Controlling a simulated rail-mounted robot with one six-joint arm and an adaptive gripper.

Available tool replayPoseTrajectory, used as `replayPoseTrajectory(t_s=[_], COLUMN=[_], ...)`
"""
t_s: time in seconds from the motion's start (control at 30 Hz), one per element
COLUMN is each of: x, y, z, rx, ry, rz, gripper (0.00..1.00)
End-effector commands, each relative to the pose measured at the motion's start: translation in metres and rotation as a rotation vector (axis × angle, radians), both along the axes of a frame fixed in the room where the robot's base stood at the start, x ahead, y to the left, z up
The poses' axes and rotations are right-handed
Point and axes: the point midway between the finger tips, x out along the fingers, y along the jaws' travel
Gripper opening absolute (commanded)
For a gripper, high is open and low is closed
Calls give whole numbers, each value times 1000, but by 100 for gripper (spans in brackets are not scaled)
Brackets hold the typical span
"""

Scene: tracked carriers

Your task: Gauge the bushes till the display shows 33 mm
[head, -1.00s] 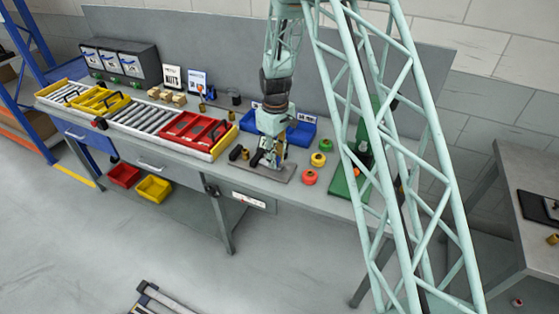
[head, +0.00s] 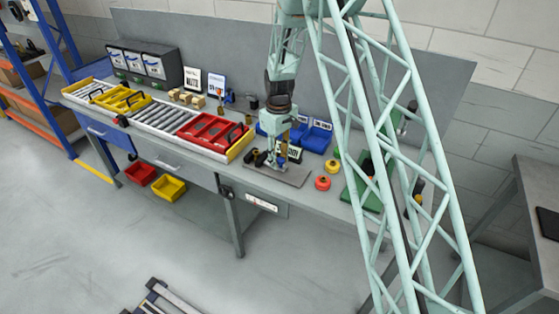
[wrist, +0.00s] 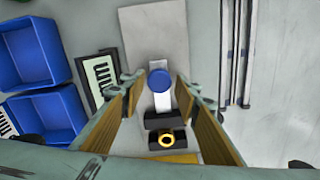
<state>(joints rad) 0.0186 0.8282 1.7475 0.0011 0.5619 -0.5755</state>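In the wrist view, a gauge fixture with a blue round knob (wrist: 159,80) on a pale slide and black blocks (wrist: 165,120) sits on a grey plate (wrist: 150,30). A bush with a yellow ring end (wrist: 167,141) lies at the black blocks; whether it is clamped I cannot tell. My gripper (wrist: 158,92) is open, its two brown-padded fingers on either side of the slide, with nothing visibly gripped. In the head view my gripper (head: 277,156) is over the plate (head: 285,176).
Blue bins (head: 318,138) stand behind the fixture. A roller conveyor (head: 160,117) with a red tray (head: 188,130) lies left.

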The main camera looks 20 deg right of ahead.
Motion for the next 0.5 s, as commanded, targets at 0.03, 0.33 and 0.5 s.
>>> replayPoseTrajectory(t_s=[0.03, 0.33, 0.5], x=[-1, -2, -2], y=[0, -1, -1], z=[0, 0, 3], rx=[-1, -1, -1], ry=[1, 3, 3], rz=[0, 0, 0], gripper=[33, 33, 33])
